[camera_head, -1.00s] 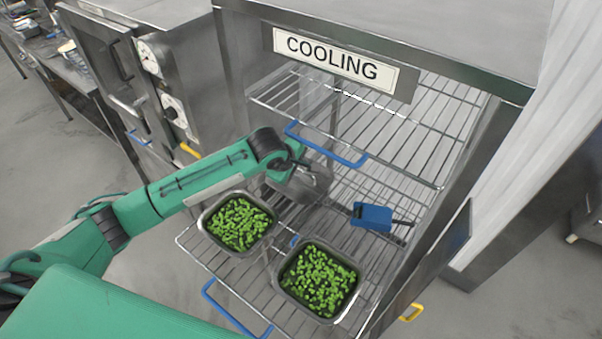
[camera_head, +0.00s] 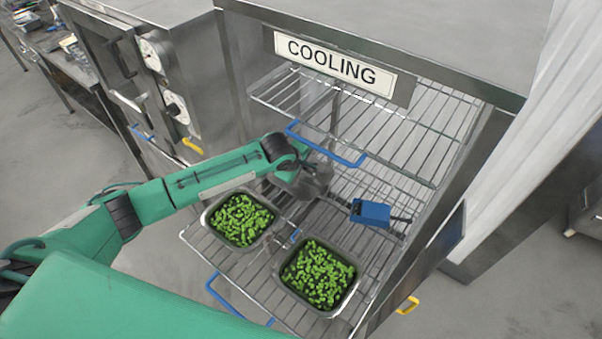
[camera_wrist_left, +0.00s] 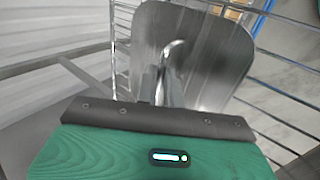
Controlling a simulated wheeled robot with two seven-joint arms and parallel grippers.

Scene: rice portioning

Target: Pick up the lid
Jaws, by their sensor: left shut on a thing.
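The metal lid (camera_wrist_left: 222,52) has rounded corners and a curved handle (camera_wrist_left: 174,52) in the left wrist view. My left gripper (camera_wrist_left: 167,84) is shut on the handle, and the lid stands tilted in front of the fingers. In the head view, the left arm reaches into the cooling rack from the left, and the lid (camera_head: 316,180) shows as a small grey shape at its end, behind the two pans. The fingers are hard to make out there. My right gripper is not in view.
Two metal pans of green pieces, a left one (camera_head: 265,238) and a right one (camera_head: 343,308), stand on a pulled-out wire shelf (camera_head: 268,290). A blue block (camera_head: 370,213) with a dark rod lies right of the lid. Another wire shelf (camera_head: 415,125) is above.

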